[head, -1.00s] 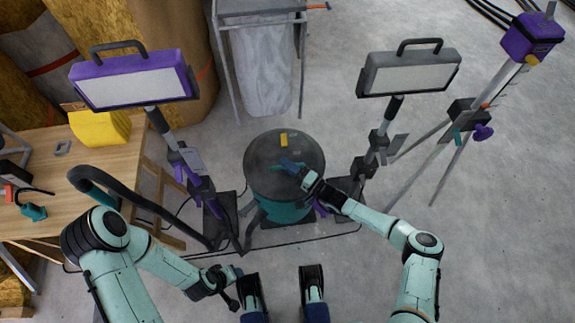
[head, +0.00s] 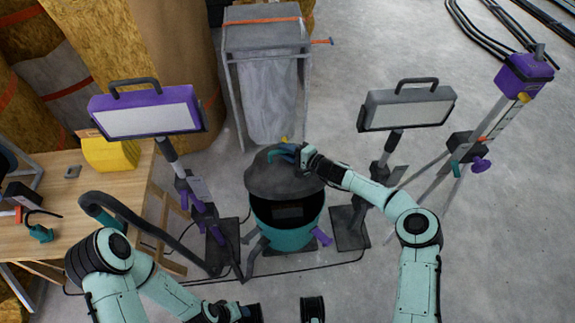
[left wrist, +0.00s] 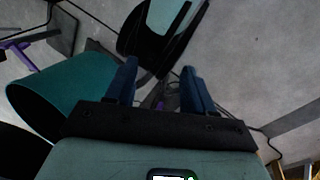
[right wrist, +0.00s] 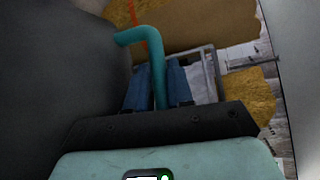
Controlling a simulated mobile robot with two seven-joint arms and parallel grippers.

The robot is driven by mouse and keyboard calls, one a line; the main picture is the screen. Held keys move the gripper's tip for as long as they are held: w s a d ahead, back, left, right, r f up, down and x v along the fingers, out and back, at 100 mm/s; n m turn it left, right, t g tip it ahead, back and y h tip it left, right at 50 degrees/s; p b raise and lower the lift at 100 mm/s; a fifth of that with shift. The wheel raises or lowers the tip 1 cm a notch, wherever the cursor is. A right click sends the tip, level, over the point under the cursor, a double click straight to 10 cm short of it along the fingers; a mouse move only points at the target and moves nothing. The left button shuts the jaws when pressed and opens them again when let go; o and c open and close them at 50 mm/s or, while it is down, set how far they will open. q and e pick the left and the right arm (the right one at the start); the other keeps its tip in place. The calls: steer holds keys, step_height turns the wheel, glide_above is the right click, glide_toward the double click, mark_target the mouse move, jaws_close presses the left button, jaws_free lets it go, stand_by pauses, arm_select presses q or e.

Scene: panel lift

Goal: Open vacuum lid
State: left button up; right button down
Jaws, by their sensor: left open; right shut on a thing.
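The vacuum is a round teal drum (head: 285,237) with a dark rim on the floor in the middle of the head view. Its dark grey lid (head: 275,180) is tilted up and back, so the front of the drum's dark inside shows. My right gripper (head: 290,152) is at the top of the lid, shut on the teal lid handle (right wrist: 157,65), which also shows between the fingers in the right wrist view. My left gripper (left wrist: 160,88) is open and empty in the left wrist view, low and apart from the drum, which shows at left there (left wrist: 60,95).
Work lights, one purple (head: 147,120) and one grey (head: 408,108), stand left and right of the vacuum. A bag frame (head: 268,90) stands behind it. A wooden table (head: 75,205) is at left, a tripod device (head: 523,78) at right. A black hose (head: 150,235) curves at left.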

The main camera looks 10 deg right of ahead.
arm_select(q)
steer(key=shift+t+y, duration=0.3)
steer(key=shift+t, duration=0.2)
steer(key=shift+w+a+f+b, duration=0.4)
steer(key=shift+w+f, duration=0.25)
steer(key=shift+w, duration=0.15)
steer(key=shift+w+a+f+b, duration=0.4)
steer(key=shift+w+f, duration=0.2)
steer(key=shift+w, duration=0.2)
arm_select(e)
steer(key=shift+w+r, duration=0.35)
steer(key=shift+w, duration=0.25)
steer(key=shift+w+r, duration=0.35)
steer(key=shift+w, duration=0.2)
